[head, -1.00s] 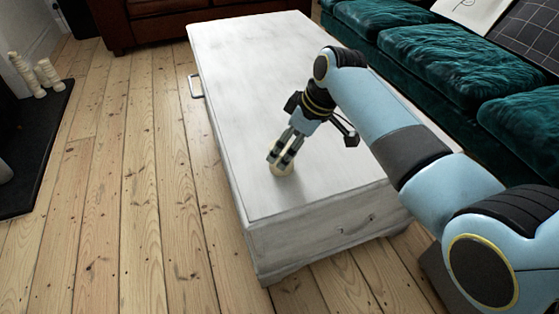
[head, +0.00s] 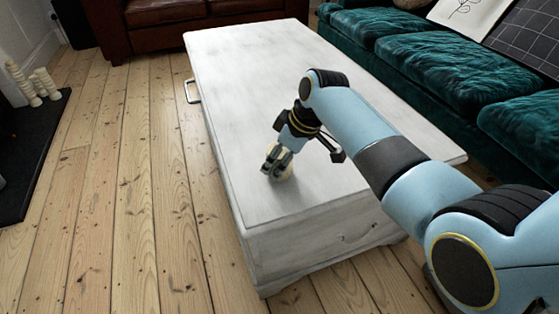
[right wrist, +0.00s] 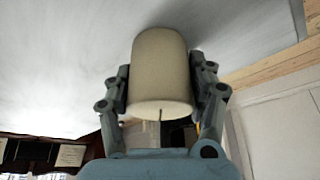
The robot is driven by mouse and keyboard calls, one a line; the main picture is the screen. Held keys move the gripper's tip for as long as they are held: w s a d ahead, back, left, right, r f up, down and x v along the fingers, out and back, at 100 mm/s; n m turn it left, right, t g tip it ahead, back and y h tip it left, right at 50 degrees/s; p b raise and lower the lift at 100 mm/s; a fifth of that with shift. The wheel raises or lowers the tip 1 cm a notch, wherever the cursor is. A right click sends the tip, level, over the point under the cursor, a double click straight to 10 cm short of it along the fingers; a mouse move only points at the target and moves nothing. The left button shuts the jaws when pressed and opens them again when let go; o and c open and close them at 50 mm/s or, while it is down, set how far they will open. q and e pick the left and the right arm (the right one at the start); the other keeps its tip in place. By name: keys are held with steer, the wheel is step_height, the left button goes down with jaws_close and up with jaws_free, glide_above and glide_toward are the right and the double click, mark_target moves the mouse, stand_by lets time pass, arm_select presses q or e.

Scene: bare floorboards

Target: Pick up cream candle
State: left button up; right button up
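The cream candle (head: 287,169) is a short, thick cylinder at the near end of the white chest-like table (head: 240,75). It is partly hidden behind my right gripper (head: 273,170) in the head view. In the right wrist view the candle (right wrist: 160,70) sits between the two fingers of the right gripper (right wrist: 160,95), with its wick end towards the palm. The finger pads touch it on both sides. I cannot tell whether its base is on the tabletop or slightly above it. My left gripper is not in view.
Cream pillar candles (head: 43,82) stand on a dark hearth (head: 30,150) at the far left. A green velvet sofa (head: 440,70) runs along the table's right side. A brown leather sofa (head: 180,22) is at the back. The rest of the visible tabletop is clear.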

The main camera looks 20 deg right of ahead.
steer(key=c, duration=0.4)
steer(key=shift+c, duration=0.2)
